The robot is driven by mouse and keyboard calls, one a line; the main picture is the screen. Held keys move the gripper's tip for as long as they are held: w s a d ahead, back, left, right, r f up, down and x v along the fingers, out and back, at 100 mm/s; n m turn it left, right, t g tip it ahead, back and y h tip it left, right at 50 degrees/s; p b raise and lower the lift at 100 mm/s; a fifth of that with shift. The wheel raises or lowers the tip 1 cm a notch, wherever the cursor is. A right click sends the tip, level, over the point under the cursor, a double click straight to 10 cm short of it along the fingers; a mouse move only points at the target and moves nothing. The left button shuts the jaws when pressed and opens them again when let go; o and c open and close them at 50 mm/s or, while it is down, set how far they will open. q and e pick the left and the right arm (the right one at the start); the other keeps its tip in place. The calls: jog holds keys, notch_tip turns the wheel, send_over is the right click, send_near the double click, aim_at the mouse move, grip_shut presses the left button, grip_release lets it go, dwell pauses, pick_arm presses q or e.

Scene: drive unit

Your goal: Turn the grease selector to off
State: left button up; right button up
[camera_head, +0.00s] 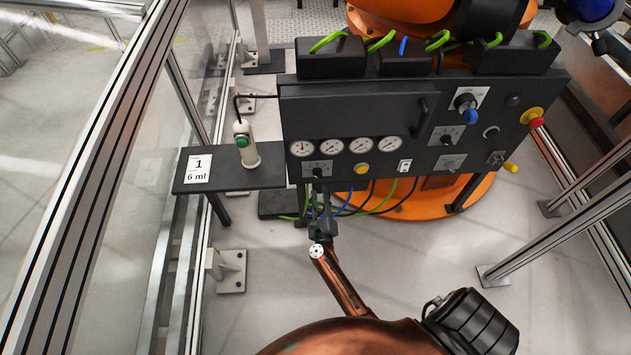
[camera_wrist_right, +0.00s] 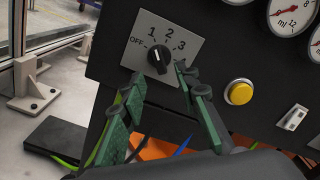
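The selector (camera_wrist_right: 158,57) is a black knob on a pale plate marked OFF, 1, 2 and 3, at the lower left of the dark panel. In the head view the selector (camera_head: 317,171) is below the leftmost gauge, partly covered by my gripper. Its pointer seems to face up near 1, but I cannot read it surely. My right gripper (camera_head: 318,188) is just below and in front of the knob. In the right wrist view my right gripper (camera_wrist_right: 160,76) has its green fingers apart, with nothing between them; the tips are close to the knob's lower edge. My left gripper is not in view.
Several gauges (camera_head: 332,147) sit above a yellow button (camera_head: 362,169) and a white switch (camera_head: 405,166). Other knobs (camera_head: 447,136) and a red-yellow emergency stop (camera_head: 531,117) are farther right.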

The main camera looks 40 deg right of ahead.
aim_at(318, 178)
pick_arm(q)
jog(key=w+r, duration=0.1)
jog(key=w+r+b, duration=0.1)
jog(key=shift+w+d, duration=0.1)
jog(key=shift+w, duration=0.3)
pick_arm(e)
jog(key=x, duration=0.7)
jog(key=shift+a, duration=0.1)
grip_shut()
